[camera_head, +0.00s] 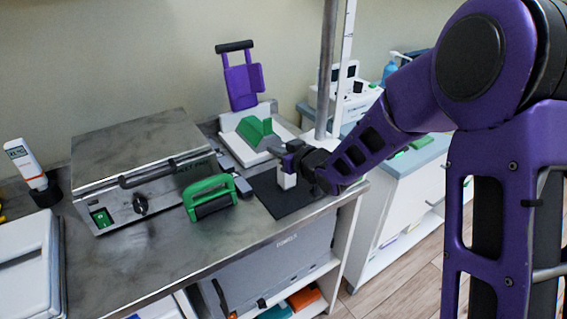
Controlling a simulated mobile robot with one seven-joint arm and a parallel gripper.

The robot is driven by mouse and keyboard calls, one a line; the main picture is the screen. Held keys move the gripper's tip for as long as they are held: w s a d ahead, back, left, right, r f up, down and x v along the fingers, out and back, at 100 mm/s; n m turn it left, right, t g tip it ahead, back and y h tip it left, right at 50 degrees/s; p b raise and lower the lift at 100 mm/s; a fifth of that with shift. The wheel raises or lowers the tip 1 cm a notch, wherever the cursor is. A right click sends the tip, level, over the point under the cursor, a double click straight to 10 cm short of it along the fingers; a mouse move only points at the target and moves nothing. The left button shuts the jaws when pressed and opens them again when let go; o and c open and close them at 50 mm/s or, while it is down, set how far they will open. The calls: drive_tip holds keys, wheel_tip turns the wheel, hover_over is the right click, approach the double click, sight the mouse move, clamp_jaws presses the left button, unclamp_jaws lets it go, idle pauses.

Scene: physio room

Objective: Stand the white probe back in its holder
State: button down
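A white handheld device (25,164) with a small display and an orange-red band is at the far left of the counter. It tilts to the left, and its lower end is at a dark cup-like holder (46,194). My gripper (288,165) is at the right end of the counter, low over a black mat (282,198). A short white block-like piece (287,180) shows directly under the fingers. It may be the white probe, but it is too small to identify. I cannot tell whether the fingers hold it or how far apart they are.
A grey metal case (140,150) with a dark handle stands between the left device and my gripper. A white base with a green wedge (258,130) and purple support (243,87) stands behind. A metal post (327,70) rises near my arm.

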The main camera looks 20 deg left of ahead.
wheel_tip(320, 180, up, 7)
drive_tip(key=d+p, duration=0.1)
drive_tip(key=p, duration=0.2)
drive_tip(key=shift+w+h, duration=0.15)
drive_tip(key=shift+h, duration=0.15)
drive_tip(key=c, duration=1.6)
unclamp_jaws()
drive_tip(key=shift+d+r, duration=0.1)
drive_tip(key=shift+c, duration=1.6)
unclamp_jaws()
